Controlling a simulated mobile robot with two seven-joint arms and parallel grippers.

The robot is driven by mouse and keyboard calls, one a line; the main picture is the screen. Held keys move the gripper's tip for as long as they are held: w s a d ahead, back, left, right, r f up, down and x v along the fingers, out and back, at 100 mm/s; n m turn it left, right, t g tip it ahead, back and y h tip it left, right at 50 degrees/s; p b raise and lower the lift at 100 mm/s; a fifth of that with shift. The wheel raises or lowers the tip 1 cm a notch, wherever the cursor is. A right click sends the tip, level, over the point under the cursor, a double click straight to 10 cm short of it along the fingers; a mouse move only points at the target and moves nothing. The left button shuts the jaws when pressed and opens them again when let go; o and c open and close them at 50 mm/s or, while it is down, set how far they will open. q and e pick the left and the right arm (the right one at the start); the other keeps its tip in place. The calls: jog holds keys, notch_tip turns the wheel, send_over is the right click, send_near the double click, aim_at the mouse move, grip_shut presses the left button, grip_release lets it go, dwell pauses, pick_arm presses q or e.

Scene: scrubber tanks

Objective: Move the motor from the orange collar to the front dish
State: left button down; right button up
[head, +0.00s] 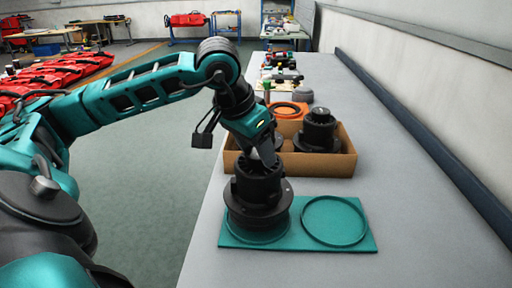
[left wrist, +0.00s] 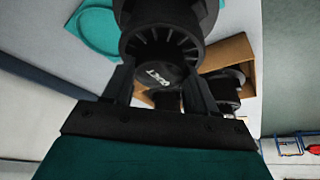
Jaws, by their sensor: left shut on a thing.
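A black finned motor (head: 258,198) with a wide flange is upright over the left ring (head: 272,238) of a teal dish plate (head: 292,240). I cannot tell whether it rests in the ring or hangs just above it. My left gripper (head: 264,158) comes down from above and is shut on the motor's top. In the left wrist view the motor (left wrist: 165,22) sits between the fingers of the gripper (left wrist: 163,72). The plate's right ring (head: 334,243) is empty. An orange collar piece (head: 277,105) with a dark ring lies behind the box. My right gripper is not seen.
A cardboard box (head: 322,165) just behind the plate holds a similar black motor (head: 320,130) and another dark part. Tools and parts (head: 280,75) line the far bench. The bench (head: 420,220) is clear to the right, up to the wall.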

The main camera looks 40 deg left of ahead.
pick_arm(q)
jog(key=shift+f+b, duration=1.1)
jog(key=shift+b, duration=0.25)
dwell(1.6)
jog(key=c, duration=0.6)
grip_release()
jog(key=shift+c, duration=0.2)
jog(key=o, duration=0.4)
jog(key=shift+o, duration=0.2)
jog(key=shift+s+f, duration=0.1)
jog(key=shift+f, duration=0.15)
jog(key=shift+o, duration=1)
jog(key=shift+r, duration=0.1)
jog(key=shift+r, duration=0.1)
